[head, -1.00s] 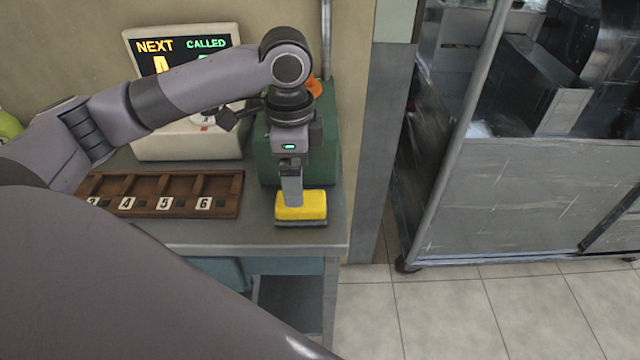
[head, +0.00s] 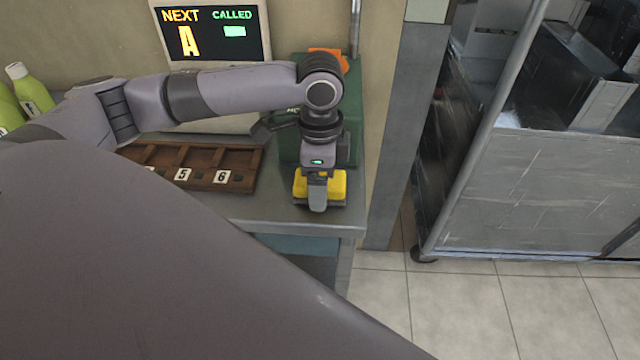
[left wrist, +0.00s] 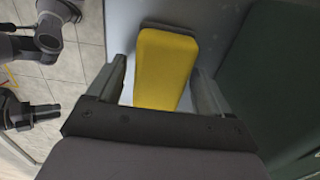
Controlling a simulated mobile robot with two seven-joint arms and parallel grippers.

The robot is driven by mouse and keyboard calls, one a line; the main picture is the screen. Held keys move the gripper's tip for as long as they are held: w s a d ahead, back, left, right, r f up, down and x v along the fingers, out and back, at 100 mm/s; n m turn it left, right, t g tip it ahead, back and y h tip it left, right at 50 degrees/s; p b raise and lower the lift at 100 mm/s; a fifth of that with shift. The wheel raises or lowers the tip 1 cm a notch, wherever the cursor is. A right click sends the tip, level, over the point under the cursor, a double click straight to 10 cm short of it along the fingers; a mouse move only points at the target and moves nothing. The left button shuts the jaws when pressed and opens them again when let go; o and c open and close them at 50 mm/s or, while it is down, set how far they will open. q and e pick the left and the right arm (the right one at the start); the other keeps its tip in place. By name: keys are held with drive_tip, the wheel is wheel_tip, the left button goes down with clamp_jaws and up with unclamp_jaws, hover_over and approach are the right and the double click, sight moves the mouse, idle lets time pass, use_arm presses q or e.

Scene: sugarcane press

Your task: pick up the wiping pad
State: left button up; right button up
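The wiping pad (head: 338,186) is a yellow block on a dark grey base. It lies on the counter near its front right corner, in front of a green box. My left gripper (head: 318,204) points down over it, and one finger covers the pad's middle in the head view. In the left wrist view the pad (left wrist: 165,68) lies between the two spread fingers of my left gripper (left wrist: 163,85), with a narrow gap on each side. The left gripper is open.
A wooden tray with numbered slots (head: 203,186) lies left of the pad. The green box (head: 350,130) stands right behind the pad. A display (head: 210,32) and green bottles (head: 30,90) are farther back. The counter ends just right of the pad; a metal cart (head: 530,190) stands beyond.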

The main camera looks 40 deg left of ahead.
use_arm(q)
drive_tip(key=c, duration=0.8)
wheel_tip(320, 180, up, 20)
drive_tip(key=p, duration=0.4)
use_arm(e)
drive_tip(key=shift+s+d+r, duration=0.2)
drive_tip(key=shift+r, duration=0.45)
drive_tip(key=shift+s+d+r, duration=0.15)
drive_tip(key=shift+d+r, duration=0.05)
drive_tip(key=shift+r, duration=0.4)
use_arm(q)
drive_tip(key=shift+o, duration=1.1)
drive_tip(key=shift+c, duration=0.4)
